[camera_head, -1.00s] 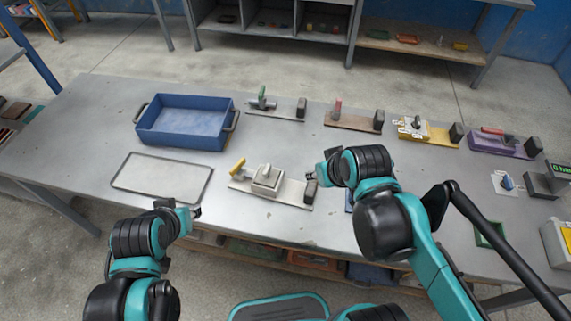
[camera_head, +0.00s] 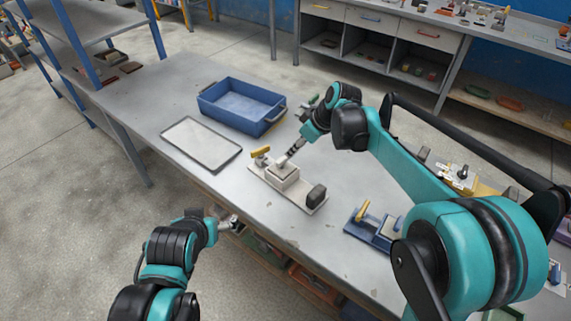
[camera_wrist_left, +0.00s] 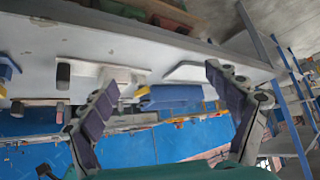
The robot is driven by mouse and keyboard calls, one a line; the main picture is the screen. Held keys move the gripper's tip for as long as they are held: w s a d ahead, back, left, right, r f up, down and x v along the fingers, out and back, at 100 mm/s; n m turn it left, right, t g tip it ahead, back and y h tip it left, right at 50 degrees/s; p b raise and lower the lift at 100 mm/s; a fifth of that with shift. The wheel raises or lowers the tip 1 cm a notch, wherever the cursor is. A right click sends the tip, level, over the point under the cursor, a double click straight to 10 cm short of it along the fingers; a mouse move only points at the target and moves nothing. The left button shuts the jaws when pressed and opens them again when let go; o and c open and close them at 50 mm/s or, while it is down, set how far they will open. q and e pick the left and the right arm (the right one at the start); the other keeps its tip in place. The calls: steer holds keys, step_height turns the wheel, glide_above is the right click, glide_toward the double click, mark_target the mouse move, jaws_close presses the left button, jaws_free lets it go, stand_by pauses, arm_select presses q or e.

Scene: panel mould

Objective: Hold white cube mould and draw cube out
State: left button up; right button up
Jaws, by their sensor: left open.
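The white cube mould (camera_head: 284,180) is a pale square box on a light board on the grey table. A yellow handle (camera_head: 260,153) is at the board's left end and a dark block (camera_head: 316,196) at its right end. My right gripper (camera_head: 285,161) points down at the top of the mould. Its fingertips are small, and I cannot tell whether they grip anything. The cube inside is hidden. My left gripper (camera_head: 234,224) is low by the table's front edge, apart from the mould. In the left wrist view its fingers (camera_wrist_left: 162,85) are wide apart with nothing between them.
A blue bin (camera_head: 209,97) and a flat grey tray (camera_head: 183,140) lie left of and behind the mould. A blue mould (camera_head: 362,232) stands to its right, near my right arm. A yellow-board mould (camera_head: 474,190) is farther right. The table between tray and front edge is clear.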

arm_select(q)
steer(key=w+a+r+n+t+y, duration=0.1)
steer(key=w+r+t, duration=0.2)
steer(key=w+r, duration=0.35)
steer(key=w+a+r+t+y, duration=0.1)
steer(key=w+r+t, duration=0.3)
steer(key=w, duration=0.5)
steer(key=w+d+r+m+t+h, duration=0.2)
steer(key=w+d+r+t+h, duration=0.25)
steer(key=w+d, duration=0.2)
steer(key=m+g+h, duration=0.7)
steer(key=m+h, duration=0.1)
steer(key=h, duration=0.2)
glide_above(289, 166)
steer(key=s+a, duration=0.1)
steer(key=s, duration=0.6)
step_height(289, 166, down, 13)
steer(key=w+a+f, duration=0.1)
steer(key=f, duration=0.3)
steer(key=w+a+f+g+y, duration=0.1)
steer(key=f, duration=0.3)
steer(key=w+a+f+g+y, duration=0.1)
steer(key=f, duration=0.3)
steer(key=shift+w+a+f+g+y, duration=0.1)
steer(key=shift+w+a+g+y, duration=0.1)
steer(key=shift+a+g+y, duration=0.05)
steer(key=shift+w+d+f, duration=0.1)
steer(key=shift+w+f, duration=0.15)
steer(key=x, duration=0.7)
